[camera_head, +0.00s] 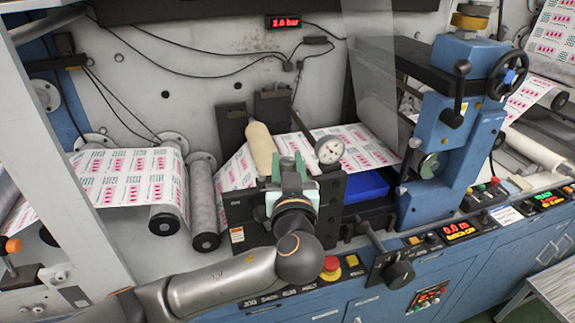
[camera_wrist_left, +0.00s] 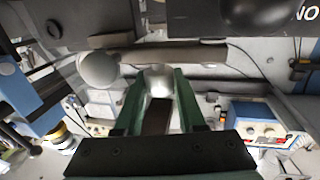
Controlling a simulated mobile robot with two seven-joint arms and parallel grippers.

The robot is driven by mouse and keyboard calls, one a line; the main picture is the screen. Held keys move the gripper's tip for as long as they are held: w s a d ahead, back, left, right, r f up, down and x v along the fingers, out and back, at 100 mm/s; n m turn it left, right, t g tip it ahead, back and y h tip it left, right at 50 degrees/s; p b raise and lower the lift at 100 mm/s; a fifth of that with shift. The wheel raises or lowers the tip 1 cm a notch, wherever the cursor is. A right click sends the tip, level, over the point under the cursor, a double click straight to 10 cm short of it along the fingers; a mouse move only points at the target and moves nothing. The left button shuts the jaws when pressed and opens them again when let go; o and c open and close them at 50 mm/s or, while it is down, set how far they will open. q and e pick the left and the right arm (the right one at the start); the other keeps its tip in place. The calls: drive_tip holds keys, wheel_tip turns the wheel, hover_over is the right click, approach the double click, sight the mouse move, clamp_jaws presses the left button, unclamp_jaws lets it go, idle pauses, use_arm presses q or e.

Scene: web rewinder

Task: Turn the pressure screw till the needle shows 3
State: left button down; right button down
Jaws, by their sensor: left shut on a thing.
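My left gripper (camera_head: 292,168) is at the dark bracket in the middle of the machine, beside a round white gauge (camera_head: 329,150). Its green fingers also show in the wrist view (camera_wrist_left: 159,92). They are shut on a pale, rounded metal piece (camera_wrist_left: 158,80), which I take to be the pressure screw. In the head view the fingers and wrist hide that piece. The gauge's dial faces the head camera, but its needle is too small to read. My right gripper is not in view.
A tan roller (camera_head: 262,148) stands just left of the fingers. The printed web (camera_head: 130,175) runs over rollers on the left. A blue post with a handwheel (camera_head: 507,73) stands at right. A red display (camera_head: 289,22) on the back wall seems to read 2.0 bar.

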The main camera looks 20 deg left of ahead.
use_arm(q)
drive_tip(key=shift+f+m+t+h+b, duration=0.3)
drive_tip(key=shift+m+h+b, duration=0.3)
drive_tip(key=shift+h+b, duration=0.35)
drive_tip(key=shift+r+m+h, duration=0.2)
drive_tip(key=shift+m+h, duration=0.5)
drive_tip(key=shift+h, duration=0.25)
drive_tip(key=m+h, duration=0.1)
drive_tip(key=h+p, duration=0.1)
drive_tip(key=shift+a+r+m+t+h, duration=0.2)
drive_tip(key=shift+m+t+h, duration=0.1)
drive_tip(key=shift+m, duration=0.1)
drive_tip(key=m+h+p, duration=0.1)
drive_tip(key=m+h, duration=0.1)
drive_tip(key=h, duration=0.1)
drive_tip(key=shift+h+p, duration=0.35)
drive_tip(key=shift+h, duration=0.05)
drive_tip(key=shift+d+f+m+g+h+p, duration=0.15)
drive_tip(key=shift+m+g+h, duration=0.25)
drive_tip(key=shift+m+h, duration=0.4)
drive_tip(key=shift+r+m+g+h+p, duration=0.15)
drive_tip(key=shift+m+g+h, duration=0.3)
drive_tip(key=shift+h, duration=0.55)
drive_tip(key=shift+f+m, duration=0.1)
drive_tip(key=shift+m, duration=0.15)
drive_tip(key=c, duration=0.5)
unclamp_jaws()
drive_tip(key=shift+s, duration=0.15)
